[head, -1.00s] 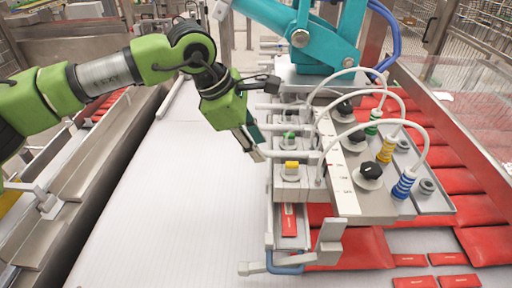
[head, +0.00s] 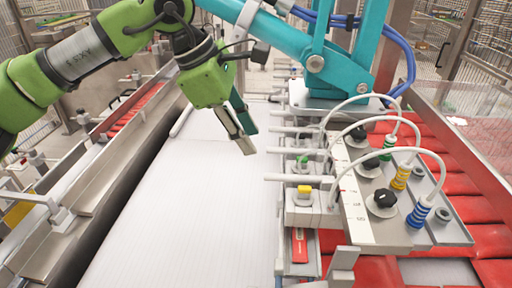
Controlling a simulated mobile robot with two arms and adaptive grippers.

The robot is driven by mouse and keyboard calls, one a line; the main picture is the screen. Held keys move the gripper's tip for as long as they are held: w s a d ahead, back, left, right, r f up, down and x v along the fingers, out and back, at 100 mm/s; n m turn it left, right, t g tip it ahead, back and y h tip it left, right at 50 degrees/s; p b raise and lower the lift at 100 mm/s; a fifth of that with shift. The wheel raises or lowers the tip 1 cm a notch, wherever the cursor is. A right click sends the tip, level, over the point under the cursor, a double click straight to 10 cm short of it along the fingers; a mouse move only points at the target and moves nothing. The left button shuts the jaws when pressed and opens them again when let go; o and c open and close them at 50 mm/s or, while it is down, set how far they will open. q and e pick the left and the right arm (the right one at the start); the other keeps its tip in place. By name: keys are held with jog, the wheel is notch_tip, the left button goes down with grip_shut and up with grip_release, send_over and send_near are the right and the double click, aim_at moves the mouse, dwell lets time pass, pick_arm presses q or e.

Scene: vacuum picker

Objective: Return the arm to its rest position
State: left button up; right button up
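My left arm, green and dark grey, comes in from the upper left in the head view. My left gripper (head: 245,140) points down and to the right above the white conveyor belt (head: 180,190), left of the vacuum picker head (head: 360,210). It appears clear of the picker, with nothing seen in it. Its two fingers, one grey and one teal, overlap in this view, so their spacing is unclear. The picker has yellow and green knobs (head: 304,190), black dials and white hoses. My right gripper is out of view.
A teal picker arm (head: 315,60) with blue cables stands behind the picker head. Red packets (head: 470,210) cover the right side, and one red packet (head: 299,245) lies under the picker. Metal rails (head: 90,190) run along the left. The middle of the belt is clear.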

pick_arm(q)
jog(key=shift+a+r, duration=0.15)
jog(key=shift+r, duration=0.2)
